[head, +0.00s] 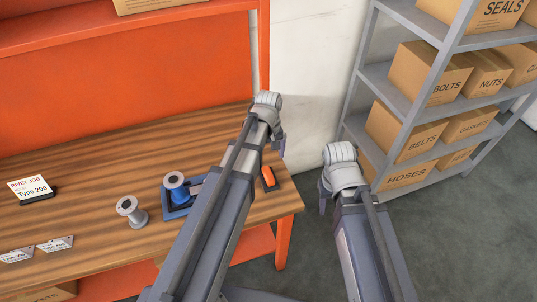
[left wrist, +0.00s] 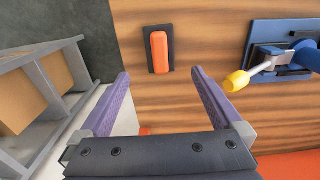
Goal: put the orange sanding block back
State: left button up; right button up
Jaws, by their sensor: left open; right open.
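The orange sanding block (head: 268,176) lies near the right end of the wooden bench. In the left wrist view the block (left wrist: 159,52) lies on a dark rectangular pad (left wrist: 151,30), with a dark border showing around it. My left gripper (head: 279,143) is above that end of the bench. In its wrist view the purple fingers of the gripper (left wrist: 160,76) are spread and empty, with the block beyond the tips and between their lines. My right gripper (head: 323,204) is open and empty, off the bench to the right.
A blue holder (head: 178,207) with a spool stands left of the block; a yellow-tipped tool (left wrist: 240,80) shows there. Another spool (head: 131,211), a job card (head: 30,188) and labels (head: 55,243) lie further left. A grey shelf (head: 372,75) with boxes stands right.

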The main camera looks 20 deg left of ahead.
pick_arm(q)
jog(key=s+d+m+y, duration=0.1)
jog(key=s+d+m, duration=0.9)
jog(key=s, duration=0.4)
jog(key=shift+d+m, duration=0.2)
jog(key=shift+m, duration=0.1)
jog(key=shift+s, duration=0.1)
